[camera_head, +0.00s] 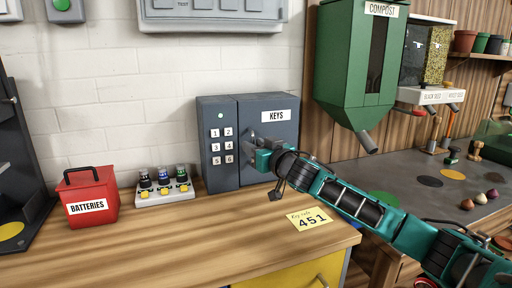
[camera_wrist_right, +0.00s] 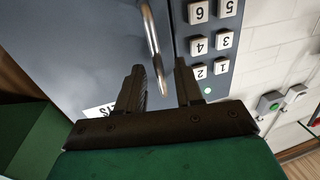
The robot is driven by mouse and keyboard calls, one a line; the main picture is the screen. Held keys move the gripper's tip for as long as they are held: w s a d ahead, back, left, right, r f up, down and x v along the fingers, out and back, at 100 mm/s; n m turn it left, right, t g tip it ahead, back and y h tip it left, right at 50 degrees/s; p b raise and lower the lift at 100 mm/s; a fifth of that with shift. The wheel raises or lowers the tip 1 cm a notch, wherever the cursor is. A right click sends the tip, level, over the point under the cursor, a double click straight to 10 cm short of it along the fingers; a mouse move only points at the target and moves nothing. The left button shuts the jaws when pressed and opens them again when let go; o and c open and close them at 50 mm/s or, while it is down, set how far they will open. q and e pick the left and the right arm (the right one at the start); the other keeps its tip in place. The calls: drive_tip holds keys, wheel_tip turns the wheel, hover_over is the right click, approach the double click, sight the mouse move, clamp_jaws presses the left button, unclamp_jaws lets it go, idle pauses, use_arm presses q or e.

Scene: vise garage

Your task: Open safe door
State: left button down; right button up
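The grey safe (camera_head: 222,176) stands on the wooden workbench against the wall. Its left part carries a numbered keypad (camera_head: 222,146) with a small lit green light above. Its door (camera_head: 284,130), labelled KEYS, looks closed. My right gripper (camera_head: 256,143) is in front of the door and hides most of the handle in the head view. In the right wrist view, the picture is upside down and the metal handle (camera_wrist_right: 151,30) ends near the gap between the fingertips. The right gripper (camera_wrist_right: 160,70) is open there, with nothing visibly clamped. My left gripper is out of view.
A yellow note reading 451 (camera_head: 309,219) lies in front. A green COMPOST hopper (camera_head: 354,65) hangs to the right. The bench front is mostly clear.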

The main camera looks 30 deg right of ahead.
clamp_jaws()
idle(1.4)
